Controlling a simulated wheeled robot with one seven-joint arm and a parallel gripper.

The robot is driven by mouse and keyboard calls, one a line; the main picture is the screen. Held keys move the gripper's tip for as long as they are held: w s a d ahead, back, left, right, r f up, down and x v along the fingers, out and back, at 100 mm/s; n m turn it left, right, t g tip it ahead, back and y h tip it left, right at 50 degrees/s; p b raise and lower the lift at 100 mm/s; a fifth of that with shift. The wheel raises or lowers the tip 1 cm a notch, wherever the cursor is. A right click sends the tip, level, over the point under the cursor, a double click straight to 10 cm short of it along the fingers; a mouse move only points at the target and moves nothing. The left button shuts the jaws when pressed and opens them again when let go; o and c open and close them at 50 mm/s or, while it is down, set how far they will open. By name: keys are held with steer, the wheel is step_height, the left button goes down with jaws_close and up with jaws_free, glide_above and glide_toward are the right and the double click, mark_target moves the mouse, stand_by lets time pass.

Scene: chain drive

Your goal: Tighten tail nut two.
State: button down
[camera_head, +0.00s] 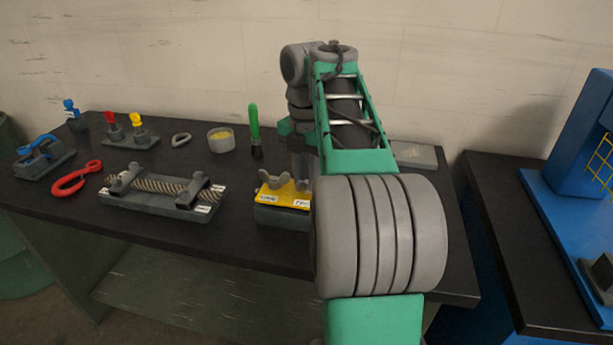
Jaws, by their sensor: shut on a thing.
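A dark block with a yellow top plate (268,193) stands near the front edge of the black table, beside my arm. A grey wing nut (275,180) sits upright on the left of the plate. Small white labels are on the plate's front; their print is too small to read surely. My gripper (301,174) points down over the right part of the plate, shut on a second grey wing nut (302,185) there. My arm hides the right end of the block and most of the jaws.
A blue machine (580,140) stands at the right.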

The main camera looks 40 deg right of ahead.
steer(key=m, duration=0.7)
steer(key=shift+w, duration=0.2)
steer(key=m, duration=0.7)
steer(key=shift+w+d+m, duration=0.1)
steer(key=shift+m, duration=0.2)
steer(key=m, duration=0.3)
steer(key=shift+d+m, duration=0.1)
steer(key=shift+m, duration=0.2)
steer(key=m, duration=0.3)
steer(key=shift+w+r+m, duration=0.1)
steer(key=shift+m, duration=0.2)
steer(key=m, duration=0.6)
steer(key=shift+d, duration=0.2)
steer(key=m, duration=0.5)
steer(key=shift+d+m, duration=0.1)
steer(key=shift+m, duration=0.3)
steer(key=m, duration=0.6)
steer(key=shift+s, duration=0.25)
steer(key=m, duration=0.5)
steer(key=shift+s+r, duration=0.1)
steer(key=m, duration=0.4)
steer(key=shift+s+m+p, duration=0.1)
steer(key=shift+m+p, duration=0.2)
steer(key=shift+m, duration=0.1)
